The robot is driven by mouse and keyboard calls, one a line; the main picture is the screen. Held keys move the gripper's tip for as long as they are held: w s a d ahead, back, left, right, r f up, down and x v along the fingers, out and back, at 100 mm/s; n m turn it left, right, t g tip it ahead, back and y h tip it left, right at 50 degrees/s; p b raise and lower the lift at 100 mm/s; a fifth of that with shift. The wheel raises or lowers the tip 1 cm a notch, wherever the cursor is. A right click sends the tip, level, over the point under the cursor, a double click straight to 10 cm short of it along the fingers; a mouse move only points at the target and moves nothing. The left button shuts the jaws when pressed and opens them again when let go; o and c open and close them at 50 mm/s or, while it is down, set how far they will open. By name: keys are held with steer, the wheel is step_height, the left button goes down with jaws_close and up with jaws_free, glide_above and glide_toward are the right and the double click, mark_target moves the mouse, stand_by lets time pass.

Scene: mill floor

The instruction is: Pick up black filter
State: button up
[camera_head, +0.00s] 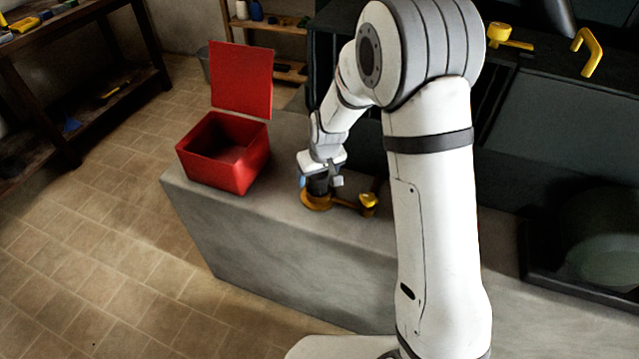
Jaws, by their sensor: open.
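The black filter (318,187) is a small dark cylinder standing on a round orange-yellow base (316,203) on the grey stone block. My gripper (321,181) is directly above it, pointing down. Its fingers are open, one to the left and one to the right of the filter's upper part. I cannot tell whether they touch it. The filter's top is hidden by the gripper.
An open red box (213,179) with a raised lid stands left of my gripper. A yellow knob (369,199) is to the right of the filter's base. Dark machinery (560,120) is behind my arm, and tiled floor is at the left.

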steer(key=shift+x, duration=0.75)
steer(key=shift+c, duration=0.3)
steer(key=c, duration=1.1)
